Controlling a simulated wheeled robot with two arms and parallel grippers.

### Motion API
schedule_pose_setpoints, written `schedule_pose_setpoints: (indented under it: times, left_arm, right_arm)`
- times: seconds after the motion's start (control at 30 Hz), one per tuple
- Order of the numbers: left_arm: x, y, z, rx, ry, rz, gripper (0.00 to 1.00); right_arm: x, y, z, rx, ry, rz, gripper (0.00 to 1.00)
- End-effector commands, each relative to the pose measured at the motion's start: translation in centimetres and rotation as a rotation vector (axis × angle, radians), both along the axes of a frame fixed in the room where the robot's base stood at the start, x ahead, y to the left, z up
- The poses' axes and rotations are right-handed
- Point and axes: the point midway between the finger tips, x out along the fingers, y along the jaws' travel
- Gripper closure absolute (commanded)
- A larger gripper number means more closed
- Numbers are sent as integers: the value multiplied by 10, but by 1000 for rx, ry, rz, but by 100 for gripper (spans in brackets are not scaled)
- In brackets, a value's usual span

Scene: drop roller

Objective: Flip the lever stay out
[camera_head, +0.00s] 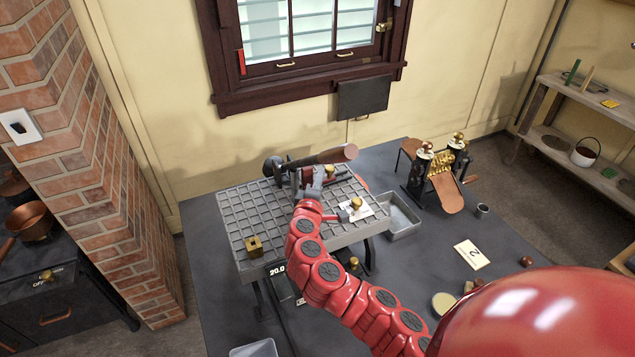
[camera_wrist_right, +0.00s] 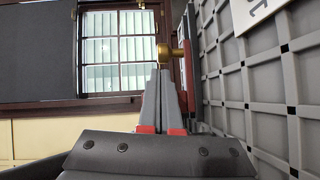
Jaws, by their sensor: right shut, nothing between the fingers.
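A long dark lever with a brown wooden end (camera_head: 335,155) lies across the far part of a grey gridded plate (camera_head: 235,215). My right gripper (camera_head: 310,181) is over this plate, just in front of the lever, with the red arm reaching up from below right. In the right wrist view my gripper (camera_wrist_right: 161,82) is shut and empty. Its fingertips are close to a brass knob (camera_wrist_right: 163,51) on a dark part; I cannot tell if they touch. The gridded plate also shows there at right (camera_wrist_right: 270,125). I cannot clearly pick out the stay. My left gripper is not in view.
A brass knob (camera_head: 356,203) stands by a white card on the plate, and a small brass block (camera_head: 254,246) sits at its front left. A grey tray (camera_head: 402,226) is right of the plate. A black-and-brass device (camera_head: 440,170) stands farther right. The window is behind.

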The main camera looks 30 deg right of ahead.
Motion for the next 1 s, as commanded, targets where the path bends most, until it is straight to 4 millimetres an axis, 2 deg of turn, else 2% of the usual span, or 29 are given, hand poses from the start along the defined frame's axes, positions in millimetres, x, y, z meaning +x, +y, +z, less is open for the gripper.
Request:
schedule_pose_setpoints:
  times: [0.1,0.57,0.8,1.0]
  left_arm:
    - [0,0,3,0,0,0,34]
    - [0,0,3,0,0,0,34]
    - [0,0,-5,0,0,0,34]
    - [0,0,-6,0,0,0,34]
  right_arm:
    - [5,-6,-1,1,2,-6,100]
    - [7,-9,-2,1,1,-3,100]
    - [4,-50,-3,-1,2,-8,100]
    - [4,-60,-1,-2,1,-4,100]
